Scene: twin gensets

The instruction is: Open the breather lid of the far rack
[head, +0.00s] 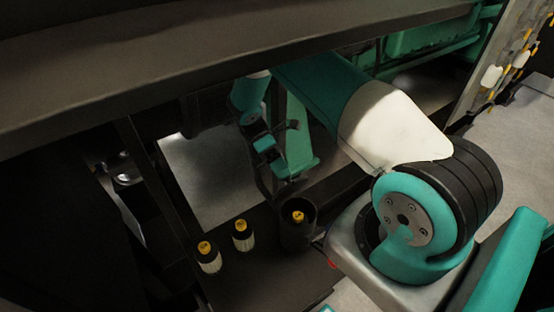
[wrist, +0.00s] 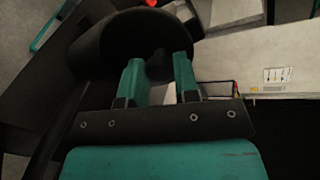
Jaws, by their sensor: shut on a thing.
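In the wrist view, my gripper (wrist: 157,64) has its two teal fingers on either side of a small dark knob-like part (wrist: 158,72). The knob sits at a large black rounded, cup-like piece (wrist: 105,45), which I take to be the breather lid. Shadow hides the exact contact and whether the lid is raised. In the head view, my gripper (head: 268,146) is small and partly lost among dark parts below the overhead beam. I cannot make out the lid clearly there.
A dark beam (head: 200,75) crosses above my arm. Two yellow-capped bottles (head: 208,258) (head: 242,236) stand on a dark shelf (head: 255,275), beside a black cup (head: 297,232) holding a yellow-capped item. Green machinery (head: 420,38) is behind. Grey floor (head: 205,175) shows between dark posts.

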